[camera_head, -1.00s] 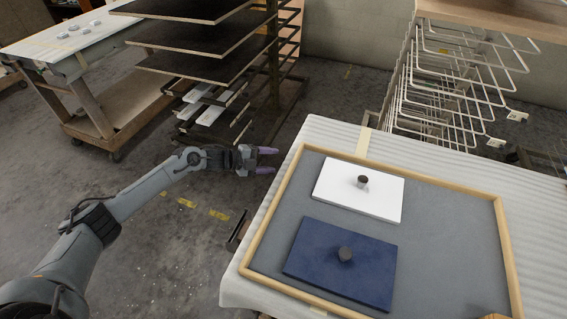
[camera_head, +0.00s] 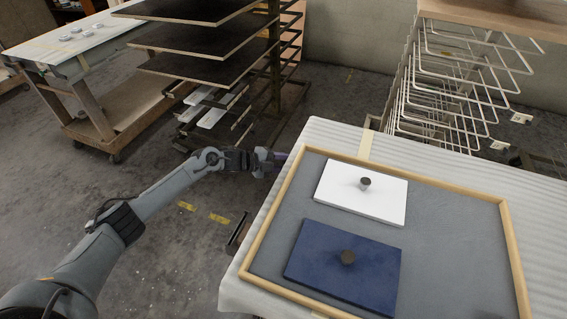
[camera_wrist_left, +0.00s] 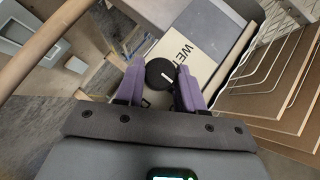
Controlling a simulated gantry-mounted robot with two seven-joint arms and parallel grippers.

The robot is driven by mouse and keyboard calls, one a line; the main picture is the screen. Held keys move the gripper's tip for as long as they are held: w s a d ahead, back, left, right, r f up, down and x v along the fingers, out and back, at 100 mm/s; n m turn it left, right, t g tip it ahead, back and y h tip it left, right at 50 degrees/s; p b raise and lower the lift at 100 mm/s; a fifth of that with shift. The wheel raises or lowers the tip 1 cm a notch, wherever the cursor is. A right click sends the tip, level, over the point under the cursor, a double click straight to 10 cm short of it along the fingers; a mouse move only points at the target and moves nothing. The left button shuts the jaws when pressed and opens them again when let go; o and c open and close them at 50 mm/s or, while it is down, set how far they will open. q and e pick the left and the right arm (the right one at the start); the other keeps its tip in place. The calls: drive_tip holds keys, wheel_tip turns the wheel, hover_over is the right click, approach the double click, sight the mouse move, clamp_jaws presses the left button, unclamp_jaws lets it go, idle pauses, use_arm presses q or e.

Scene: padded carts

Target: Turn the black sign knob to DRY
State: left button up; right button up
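The black knob (camera_wrist_left: 160,73), round with a short white mark on its face, shows in the left wrist view. In the head view the left gripper (camera_head: 279,157) is at the left edge of the padded cart, and the sign knob cannot be made out there. My right gripper is not in view.
A wood-framed grey tray (camera_head: 452,240) lies on the padded cart (camera_head: 545,205). It holds a white board (camera_head: 335,190) and a blue board (camera_head: 320,270), each with a dark knob. Shelf racks (camera_head: 215,65) stand behind my left arm. Floor is open to the left.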

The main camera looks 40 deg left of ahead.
use_arm(q)
drive_tip(key=c, duration=0.4)
drive_tip(key=shift+c, duration=0.2)
drive_tip(key=shift+s+f+m+t+b, duration=0.1)
drive_tip(key=shift+f+m+t+b, duration=0.3)
drive_tip(key=shift+m+t+b, duration=0.55)
drive_tip(key=m+t+h+b, duration=0.2)
drive_tip(key=m+b, duration=0.1)
drive_tip(key=b, duration=0.4)
drive_tip(key=m+t+h+b, duration=0.2)
drive_tip(key=m+t+b, duration=0.1)
drive_tip(key=b, duration=0.4)
drive_tip(key=shift+f+m+h+b, duration=0.2)
drive_tip(key=shift+m+h+b, duration=0.15)
drive_tip(key=shift+m, duration=0.3)
